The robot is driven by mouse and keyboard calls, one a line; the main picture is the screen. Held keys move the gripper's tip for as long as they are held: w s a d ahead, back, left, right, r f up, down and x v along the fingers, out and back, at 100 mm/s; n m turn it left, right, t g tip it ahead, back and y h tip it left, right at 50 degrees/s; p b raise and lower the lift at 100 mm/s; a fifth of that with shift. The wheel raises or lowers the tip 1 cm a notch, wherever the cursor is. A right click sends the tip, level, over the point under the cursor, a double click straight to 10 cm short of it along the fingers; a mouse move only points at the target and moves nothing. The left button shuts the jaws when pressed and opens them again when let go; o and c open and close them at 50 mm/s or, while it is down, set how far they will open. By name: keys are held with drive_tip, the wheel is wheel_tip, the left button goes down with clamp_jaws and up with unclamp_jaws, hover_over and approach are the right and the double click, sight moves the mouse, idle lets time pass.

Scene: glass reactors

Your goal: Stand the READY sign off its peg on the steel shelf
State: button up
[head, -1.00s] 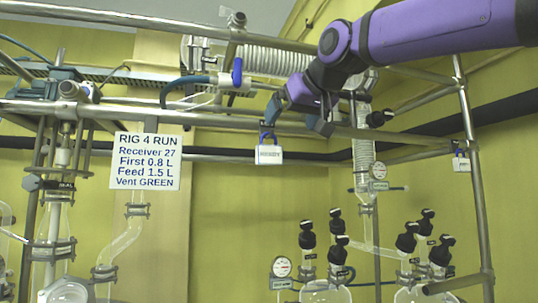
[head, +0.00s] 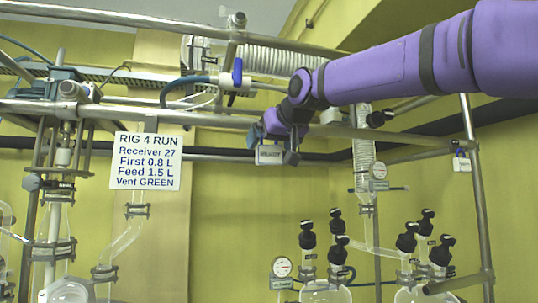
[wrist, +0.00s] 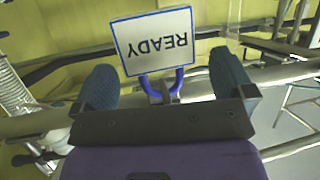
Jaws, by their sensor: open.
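The READY sign (head: 268,155) is a small white plate with a blue border. It hangs by blue loops from a peg on the horizontal rail in the head view. In the wrist view the sign (wrist: 155,42) appears upside down, its loops at a grey peg between my fingers. My gripper (head: 274,143) is at the sign, partly covering its top in the head view. In the wrist view my gripper (wrist: 162,75) is open, one blue finger on each side of the loops, with gaps to both. I cannot make out the steel shelf.
A white RIG 4 RUN board (head: 147,161) hangs to the left. A second small white sign (head: 461,164) hangs at the right post. Glass vessels with black-capped necks (head: 308,239) stand below right. Pipes and a blue-handled valve (head: 237,72) lie close above the sign.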

drive_tip(key=shift+w+a+f, duration=0.1)
drive_tip(key=shift+w, duration=0.1)
drive_tip(key=c, duration=1)
drive_tip(key=shift+c, duration=0.2)
